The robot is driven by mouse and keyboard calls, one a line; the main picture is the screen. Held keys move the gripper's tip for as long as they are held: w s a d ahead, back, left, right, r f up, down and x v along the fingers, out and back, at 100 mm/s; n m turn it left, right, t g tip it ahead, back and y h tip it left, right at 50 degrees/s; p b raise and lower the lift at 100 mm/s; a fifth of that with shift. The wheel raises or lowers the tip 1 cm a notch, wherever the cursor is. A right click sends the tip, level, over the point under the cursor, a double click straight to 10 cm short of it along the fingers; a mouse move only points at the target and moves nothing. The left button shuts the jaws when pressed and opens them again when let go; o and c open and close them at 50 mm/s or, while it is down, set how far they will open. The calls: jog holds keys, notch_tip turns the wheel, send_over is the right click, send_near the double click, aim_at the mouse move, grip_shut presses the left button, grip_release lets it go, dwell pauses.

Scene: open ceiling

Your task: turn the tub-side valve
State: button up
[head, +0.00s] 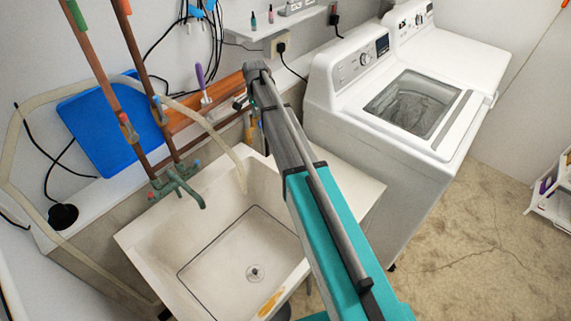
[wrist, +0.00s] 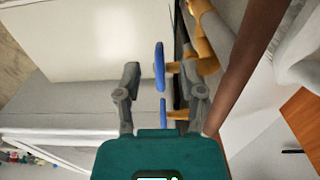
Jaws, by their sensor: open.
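In the wrist view two blue valve handles show on brass bodies: a longer handle (wrist: 159,66) and a shorter one (wrist: 163,110) closer to my palm. Which of them is the tub-side valve I cannot tell. My gripper (wrist: 165,80) is open, with one finger on each side of the handles. No finger clearly touches them; the right finger is close to the brass fittings (wrist: 203,50). In the head view my arm hides most of this spot, and only some brass (head: 254,132) shows beside it, behind the tub (head: 150,245).
A brown pipe (wrist: 262,60) runs close by on the right in the wrist view. In the head view, a green faucet (head: 177,188), upright copper pipes (head: 150,80) and a pale hose (head: 205,122) stand left of my arm. A white washer (head: 330,115) stands to the right.

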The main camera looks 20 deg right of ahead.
jog(key=shift+r+p, duration=4.4)
jog(key=shift+r, duration=0.3)
jog(key=s+d+f+n+b, duration=0.1)
jog(key=s+f+n+b, duration=0.2)
jog(key=s, duration=0.6)
jog(key=s+f+n+b, duration=0.3)
jog(key=s+n, duration=0.1)
jog(key=s, duration=0.6)
jog(key=s+d+f+n+b, duration=0.1)
jog(key=s+f+n+b, duration=0.2)
jog(key=s, duration=0.6)
jog(key=shift+s+d+f+n, duration=0.15)
jog(key=shift+s+d+n, duration=0.1)
jog(key=shift+d+n, duration=0.1)
jog(key=shift+w, duration=0.1)
jog(key=n+p, duration=0.8)
jog(key=n, duration=1.6)
send_near(259, 121)
jog(key=w+d+r, duration=0.1)
jog(key=w+d, duration=0.1)
jog(key=d, duration=0.2)
jog(key=shift+w+r+n, duration=0.3)
jog(key=shift+w+n, duration=0.05)
jog(key=shift+n, duration=0.3)
jog(key=shift+f, duration=0.2)
notch_tip(259, 121, down, 13)
jog(key=b, duration=1.3)
jog(key=shift+a+f, duration=0.1)
jog(key=shift+f, duration=0.1)
